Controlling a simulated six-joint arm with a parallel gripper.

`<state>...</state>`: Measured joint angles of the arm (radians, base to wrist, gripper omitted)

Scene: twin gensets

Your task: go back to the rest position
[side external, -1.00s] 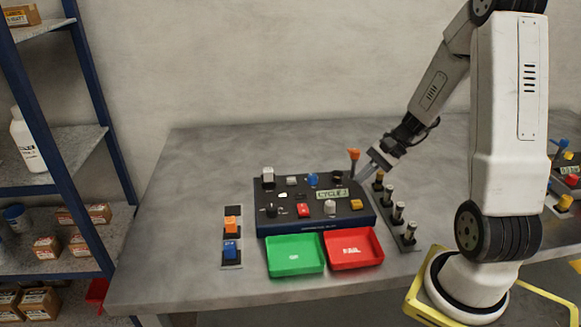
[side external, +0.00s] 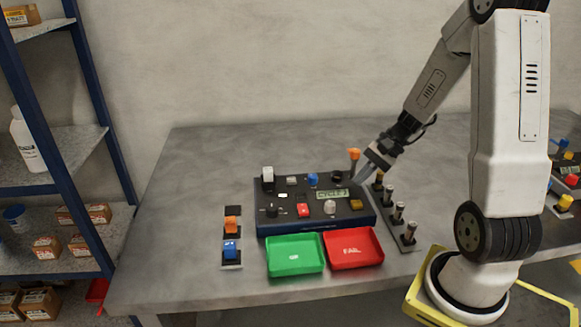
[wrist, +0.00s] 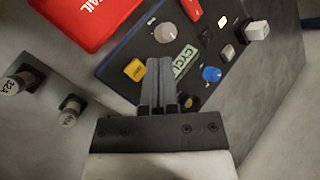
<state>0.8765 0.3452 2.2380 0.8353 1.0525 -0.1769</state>
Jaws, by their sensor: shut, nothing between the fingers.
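My gripper (side external: 362,176) is at the right end of the dark control panel (side external: 290,222), close to its right edge, beside the orange-topped lever (side external: 354,155). In the wrist view the two fingers (wrist: 160,68) lie together with nothing between them, over the panel near its display (wrist: 184,60). The display starts with "CYCL"; its last character is too small to read surely. Around the fingers the wrist view shows a yellow button (wrist: 135,69), a grey knob (wrist: 164,33) and a blue knob (wrist: 211,74). I cannot tell whether the fingertips touch the panel.
A green tray (side external: 295,270) and a red FAIL tray (side external: 354,262) lie in front of the panel. A rack of cylindrical pieces (side external: 398,210) stands on its right. A strip with orange and blue blocks (side external: 231,250) lies left. The table's back and left are clear.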

